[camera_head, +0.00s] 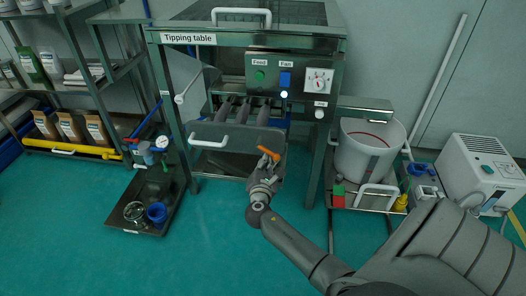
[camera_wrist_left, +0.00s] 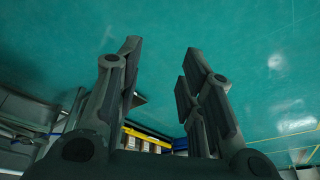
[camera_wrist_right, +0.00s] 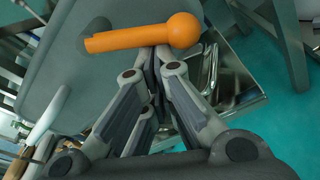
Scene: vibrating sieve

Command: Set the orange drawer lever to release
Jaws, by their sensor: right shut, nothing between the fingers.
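The orange drawer lever (camera_head: 268,153) is on the right part of the grey drawer front (camera_head: 232,138) under the tipping table. In the right wrist view the lever (camera_wrist_right: 140,36) is a bar with a round knob at its right end. My right gripper (camera_head: 272,168) is shut and empty, just below the lever in the head view. In the right wrist view its fingertips (camera_wrist_right: 157,52) are at or very near the lever's underside by the knob; I cannot tell if they touch. My left gripper (camera_wrist_left: 163,60) is open and empty, seen only in its wrist view.
A white handle (camera_head: 209,143) is on the drawer's left side. The control panel (camera_head: 292,78) is above. A tray with a blue cup (camera_head: 156,212) is at left; a white bucket (camera_head: 368,150) stands on a cart at right.

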